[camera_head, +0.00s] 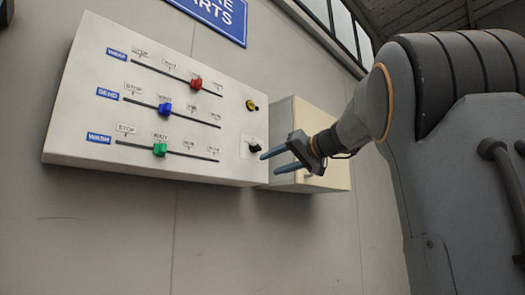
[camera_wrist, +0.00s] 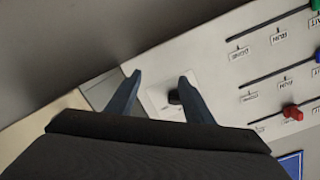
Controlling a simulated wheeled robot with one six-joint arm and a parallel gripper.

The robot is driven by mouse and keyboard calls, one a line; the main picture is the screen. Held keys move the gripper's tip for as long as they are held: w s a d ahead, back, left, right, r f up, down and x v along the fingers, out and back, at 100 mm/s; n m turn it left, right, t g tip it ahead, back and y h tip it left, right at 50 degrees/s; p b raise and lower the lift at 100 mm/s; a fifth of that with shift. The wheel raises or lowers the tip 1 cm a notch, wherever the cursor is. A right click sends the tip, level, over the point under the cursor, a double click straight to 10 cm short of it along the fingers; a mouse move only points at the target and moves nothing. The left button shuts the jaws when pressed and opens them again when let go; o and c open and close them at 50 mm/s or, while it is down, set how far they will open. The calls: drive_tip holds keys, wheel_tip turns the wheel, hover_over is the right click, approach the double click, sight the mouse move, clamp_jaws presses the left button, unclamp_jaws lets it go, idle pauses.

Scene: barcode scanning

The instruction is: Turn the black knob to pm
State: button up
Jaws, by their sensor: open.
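The black knob (camera_head: 254,148) sits on a small pale plate at the lower right of the white wall panel (camera_head: 90,60). In the wrist view the knob (camera_wrist: 175,97) shows between the fingers, close to the right finger; I cannot tell if they touch. Its am/pm marks are too small to read. My gripper (camera_head: 267,162) is open, with blue fingers pointing at the panel just right of and below the knob. It also shows open in the wrist view (camera_wrist: 160,80).
The panel carries a red slider (camera_head: 196,84), a blue slider (camera_head: 165,109) and a green slider (camera_head: 160,149) on slots. A yellow-ringed black button (camera_head: 251,105) is above the knob. A cream box (camera_head: 315,122) with a handle stands right of the panel, behind my gripper.

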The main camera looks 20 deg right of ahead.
drive_tip(key=n+t, duration=0.1)
approach(262, 145)
drive_tip(key=s+a+f, duration=0.2)
drive_tip(key=s+a, duration=0.1)
drive_tip(key=s, duration=0.1)
drive_tip(key=shift+y, duration=0.3)
drive_tip(key=p+x, duration=0.4)
drive_tip(key=x, duration=0.4)
drive_tip(key=shift+f, duration=0.1)
drive_tip(key=c, duration=1)
